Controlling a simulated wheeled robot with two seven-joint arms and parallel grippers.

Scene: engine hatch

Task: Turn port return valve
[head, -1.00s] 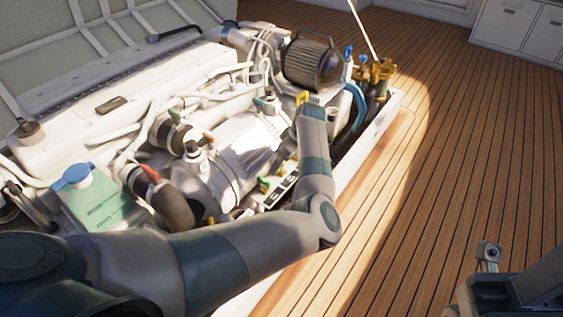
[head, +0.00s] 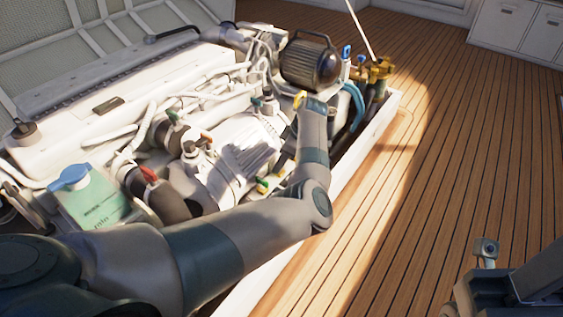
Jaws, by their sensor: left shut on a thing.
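My left arm reaches in from the left over the engine, and its forearm rises to a yellow handle (head: 299,98) beside the engine's right side. My left gripper (head: 303,104) is at that handle and shut on it; its fingers are mostly hidden by my wrist. Which valve carries the port return label cannot be read.
The white engine (head: 240,146) with hoses fills the hatch. A green bottle with a blue cap (head: 70,178) stands at the left. The dark filter (head: 310,62) and brass fittings (head: 378,70) are close beyond my wrist. The wooden deck (head: 450,140) at right is clear.

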